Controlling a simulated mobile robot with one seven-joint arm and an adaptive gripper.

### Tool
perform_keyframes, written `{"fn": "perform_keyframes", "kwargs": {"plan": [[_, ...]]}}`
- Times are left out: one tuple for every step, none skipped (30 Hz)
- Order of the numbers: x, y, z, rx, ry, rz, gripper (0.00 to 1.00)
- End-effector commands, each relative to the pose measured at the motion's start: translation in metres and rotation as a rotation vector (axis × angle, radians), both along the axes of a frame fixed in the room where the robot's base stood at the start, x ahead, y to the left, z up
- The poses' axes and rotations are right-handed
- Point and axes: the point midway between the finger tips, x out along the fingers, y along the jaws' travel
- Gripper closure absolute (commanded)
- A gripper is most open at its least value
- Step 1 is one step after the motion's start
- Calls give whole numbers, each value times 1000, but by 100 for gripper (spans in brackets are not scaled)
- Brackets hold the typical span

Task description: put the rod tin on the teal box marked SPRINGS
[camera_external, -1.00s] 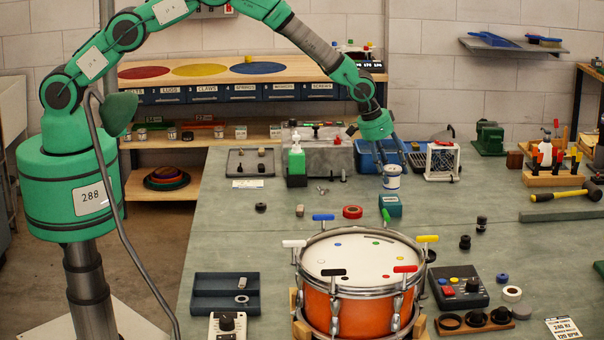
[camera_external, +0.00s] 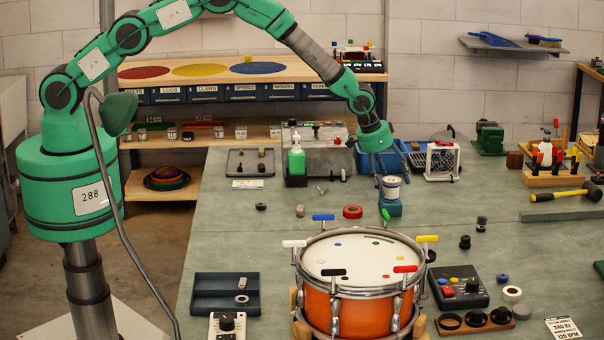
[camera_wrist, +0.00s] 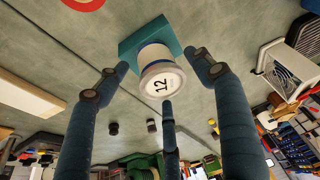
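The rod tin (camera_external: 391,187), white with a blue band, appears to stand upright on the teal box (camera_external: 390,208). In the wrist view, the tin (camera_wrist: 161,80) shows its pale lid marked 12, with the teal box (camera_wrist: 141,40) directly beneath or behind it. The box's SPRINGS marking cannot be read. My gripper (camera_external: 387,174) is just above the tin. In the wrist view, the fingers of my gripper (camera_wrist: 155,85) are spread around the tin, with visible gaps at the left and right. Exact contact of tin and box is partly hidden.
A blue bin (camera_external: 368,158) and a white-framed fan-like unit (camera_external: 442,160) stand behind the tin. The orange drum (camera_external: 352,300) with coloured keys is in front. The bench to the right of the box is mostly clear.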

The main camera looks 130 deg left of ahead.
Motion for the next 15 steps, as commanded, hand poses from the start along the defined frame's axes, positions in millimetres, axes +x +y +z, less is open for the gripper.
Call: {"fn": "perform_keyframes", "kwargs": {"plan": [[0,0,0,0,0,0,32],[0,0,0,0,0,0,32],[0,0,1,0,0,0,32],[0,0,1,0,0,0,32],[0,0,1,0,0,0,32],[0,0,1,0,0,0,32],[0,0,1,0,0,0,32],[0,0,1,0,0,0,32],[0,0,1,0,0,0,32],[0,0,2,0,0,0,32],[0,0,2,1,-1,0,32],[0,0,3,1,-1,0,32],[0,0,4,1,-1,0,32],[0,0,6,2,-1,0,32],[0,-1,8,2,-1,0,32]]}}
